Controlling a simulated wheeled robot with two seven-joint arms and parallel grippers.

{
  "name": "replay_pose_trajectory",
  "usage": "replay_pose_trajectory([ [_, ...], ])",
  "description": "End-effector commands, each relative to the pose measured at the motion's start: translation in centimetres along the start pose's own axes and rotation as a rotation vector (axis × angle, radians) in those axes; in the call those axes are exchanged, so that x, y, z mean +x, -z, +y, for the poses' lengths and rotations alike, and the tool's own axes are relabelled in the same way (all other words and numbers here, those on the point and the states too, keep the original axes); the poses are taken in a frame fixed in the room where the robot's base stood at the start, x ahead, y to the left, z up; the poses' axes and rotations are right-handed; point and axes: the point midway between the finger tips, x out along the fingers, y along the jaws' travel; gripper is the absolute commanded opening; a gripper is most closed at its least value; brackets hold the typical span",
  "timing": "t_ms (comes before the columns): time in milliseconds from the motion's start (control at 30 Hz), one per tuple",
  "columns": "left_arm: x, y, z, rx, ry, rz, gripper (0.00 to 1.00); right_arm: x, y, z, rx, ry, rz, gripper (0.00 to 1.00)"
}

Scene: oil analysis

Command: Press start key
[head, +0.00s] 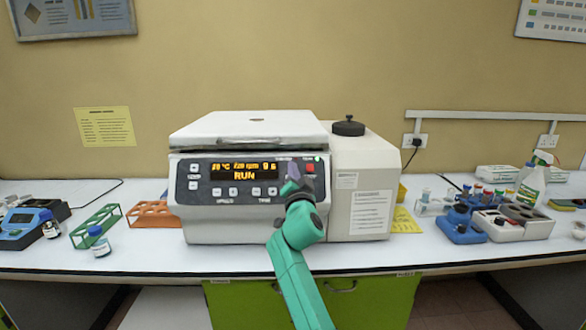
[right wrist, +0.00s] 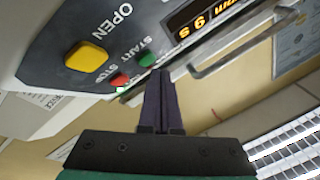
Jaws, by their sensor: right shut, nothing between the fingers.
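The centrifuge (head: 255,225) stands on the bench with its lid shut. Its display (head: 243,171) is lit and reads RUN. In the right wrist view the green start key (right wrist: 147,60) sits beside the red stop key (right wrist: 118,80) and the large yellow open key (right wrist: 87,55). My right gripper (head: 292,170) is shut and empty at the right of the panel. In the right wrist view its tips (right wrist: 160,73) are right by the green key; I cannot tell whether they touch it. In the head view the gripper hides the green key. My left gripper is out of view.
An orange rack (head: 152,214), a green rack (head: 95,226) and a bottle (head: 98,241) stand to the left. Blue tube holders (head: 460,228) and a spray bottle (head: 534,182) stand to the right. The bench in front of the centrifuge is mostly clear.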

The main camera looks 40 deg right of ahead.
Motion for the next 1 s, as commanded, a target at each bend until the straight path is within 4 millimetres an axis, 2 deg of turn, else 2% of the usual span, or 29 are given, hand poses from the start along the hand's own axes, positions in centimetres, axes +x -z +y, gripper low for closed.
replay_pose_trajectory([
  [433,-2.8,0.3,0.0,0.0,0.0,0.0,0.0,-3.0,2.4,-2.4,0.001,0.0,-0.001,0.0],
  [1000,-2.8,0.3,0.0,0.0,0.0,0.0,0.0,-3.4,2.5,-2.5,0.0,0.0,0.0,0.0],
])
